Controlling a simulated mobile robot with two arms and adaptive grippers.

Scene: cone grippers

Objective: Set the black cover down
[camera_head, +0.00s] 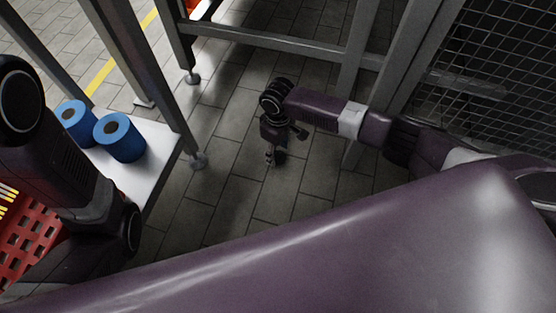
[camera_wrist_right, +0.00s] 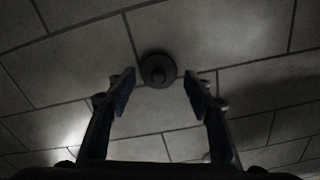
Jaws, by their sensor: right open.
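A small round black cover (camera_wrist_right: 157,71) with a raised middle shows in the right wrist view, against the tiled floor. It appears beyond and between the fingertips of my right gripper (camera_wrist_right: 158,84), with a gap to each finger. I cannot tell for sure whether it rests on the floor. My right gripper is open and points down over the floor; it also shows in the head view (camera_head: 271,158), where I cannot make out the cover. My left arm is at the left of the head view, but its gripper is out of sight.
A white table (camera_head: 150,160) at the left holds two blue rolls (camera_head: 120,138). A red crate (camera_head: 30,240) is at the lower left. A metal frame (camera_head: 280,40) and a wire mesh fence (camera_head: 490,70) stand beyond my right arm. The tiled floor (camera_head: 225,190) around the gripper is clear.

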